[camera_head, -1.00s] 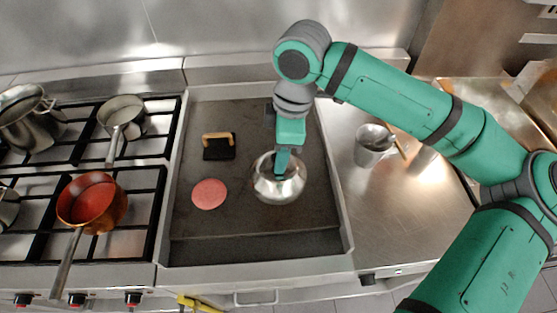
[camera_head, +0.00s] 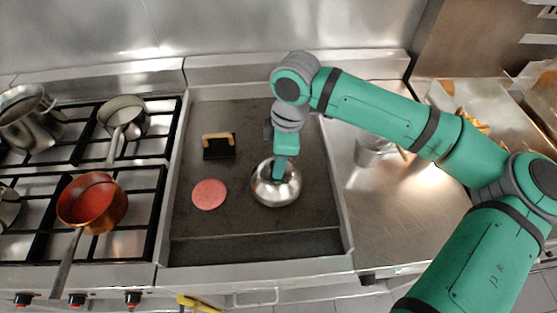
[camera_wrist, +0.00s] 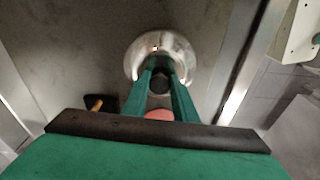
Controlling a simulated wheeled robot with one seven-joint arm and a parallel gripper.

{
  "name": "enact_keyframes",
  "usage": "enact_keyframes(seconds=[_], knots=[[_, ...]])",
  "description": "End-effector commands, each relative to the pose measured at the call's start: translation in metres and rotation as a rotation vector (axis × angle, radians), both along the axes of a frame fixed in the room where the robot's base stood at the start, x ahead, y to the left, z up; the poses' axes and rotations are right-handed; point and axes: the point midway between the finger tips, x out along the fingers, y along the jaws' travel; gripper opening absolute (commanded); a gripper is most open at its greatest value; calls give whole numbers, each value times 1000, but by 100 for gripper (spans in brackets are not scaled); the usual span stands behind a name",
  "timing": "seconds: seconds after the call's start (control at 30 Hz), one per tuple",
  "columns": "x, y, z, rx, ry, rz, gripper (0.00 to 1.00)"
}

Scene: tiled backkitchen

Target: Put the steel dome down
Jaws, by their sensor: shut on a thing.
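The steel dome (camera_head: 275,190) is a shiny round cover over the dark griddle (camera_head: 255,220), right of the pink patty. My gripper (camera_head: 281,175) comes down from above and is shut on the dome's top knob. In the wrist view the dome (camera_wrist: 178,48) lies beyond the fingertips, and my gripper (camera_wrist: 160,80) has its fingers on the dark knob (camera_wrist: 159,78). The dome looks level and at or very near the griddle surface; I cannot tell whether its rim touches.
A pink patty (camera_head: 209,194) lies bare on the griddle, left of the dome. A black press with a wooden handle (camera_head: 218,146) stands behind the patty. Pans, including a copper one (camera_head: 92,200), sit on the left burners. A steel pot (camera_head: 371,152) stands on the right counter.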

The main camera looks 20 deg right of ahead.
Motion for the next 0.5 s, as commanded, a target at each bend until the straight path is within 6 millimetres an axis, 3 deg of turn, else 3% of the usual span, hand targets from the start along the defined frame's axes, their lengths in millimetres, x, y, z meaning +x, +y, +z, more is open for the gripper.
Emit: enact_keyframes(seconds=[0.47,0.5], knots=[[0,0,-10,0,0,0,0],[0,0,-10,0,0,0,33]])
